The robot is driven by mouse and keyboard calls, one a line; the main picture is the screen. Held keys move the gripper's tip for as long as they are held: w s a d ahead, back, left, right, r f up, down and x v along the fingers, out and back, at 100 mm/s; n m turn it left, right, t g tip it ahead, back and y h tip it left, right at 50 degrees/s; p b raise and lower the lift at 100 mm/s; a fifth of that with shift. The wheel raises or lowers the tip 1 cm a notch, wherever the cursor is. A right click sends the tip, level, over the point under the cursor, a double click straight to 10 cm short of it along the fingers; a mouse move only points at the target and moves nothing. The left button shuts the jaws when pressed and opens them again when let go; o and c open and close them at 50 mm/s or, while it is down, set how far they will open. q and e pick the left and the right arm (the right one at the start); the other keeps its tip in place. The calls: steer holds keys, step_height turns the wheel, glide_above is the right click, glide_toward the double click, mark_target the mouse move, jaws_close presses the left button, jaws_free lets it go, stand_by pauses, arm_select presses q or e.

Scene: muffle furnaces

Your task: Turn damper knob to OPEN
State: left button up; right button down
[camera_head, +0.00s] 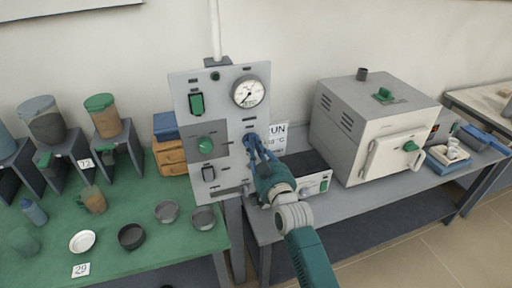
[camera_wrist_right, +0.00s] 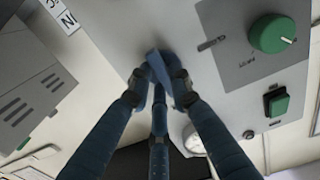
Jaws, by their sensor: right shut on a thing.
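My right gripper (camera_head: 254,146) reaches the right part of the grey control panel (camera_head: 228,99). In the right wrist view, its blue fingers (camera_wrist_right: 160,78) are shut on a small blue knob (camera_wrist_right: 157,63) on the panel face, and they hide much of it. I cannot read a label or marking for this knob. A round green knob (camera_head: 205,145) with a pale pointer line is on the panel to the left of the gripper. It also shows in the right wrist view (camera_wrist_right: 271,33), apart from the fingers. My left gripper is not in view.
A pressure gauge (camera_head: 248,92) and a green switch (camera_head: 197,104) are on the panel. A muffle furnace (camera_head: 340,133) stands right of my right arm. The green table (camera_head: 135,222) at left holds bowls, cups and hoppers.

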steer(key=shift+f, duration=0.15)
steer(key=c, duration=1.6)
jaws_free()
steer(key=shift+o, duration=0.2)
steer(key=v, duration=1.2)
